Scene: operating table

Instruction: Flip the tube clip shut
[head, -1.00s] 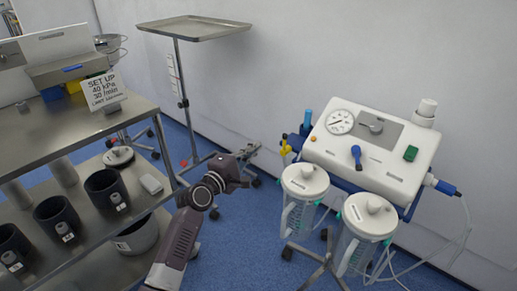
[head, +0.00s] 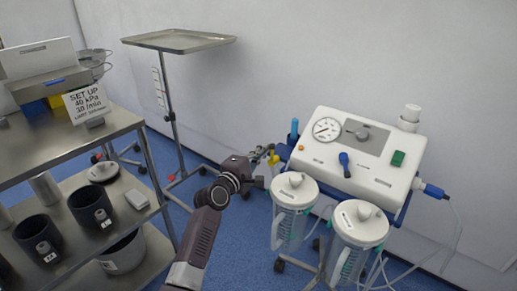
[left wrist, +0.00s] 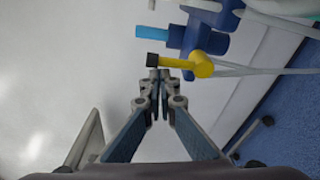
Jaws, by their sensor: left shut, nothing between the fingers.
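The white suction unit (head: 357,158) has a gauge, knobs and a clear tube on its right. A yellow fitting with a dark end (left wrist: 200,65) is at its left side; it also shows small in the head view (head: 273,159). A blue holder with a light-blue cylinder (left wrist: 181,36) is beyond it. I cannot tell for sure which part is the tube clip. My left gripper (head: 266,153) is shut and empty; in the left wrist view its fingertips (left wrist: 159,76) are just below the yellow fitting. Whether they touch it is unclear. My right gripper is not in view.
Two lidded canisters (head: 294,190) (head: 360,224) stand in front of the unit, with tubing looping at right. A steel trolley (head: 118,119) with dark cups is at left. A tray stand (head: 180,40) is behind. Blue floor lies between.

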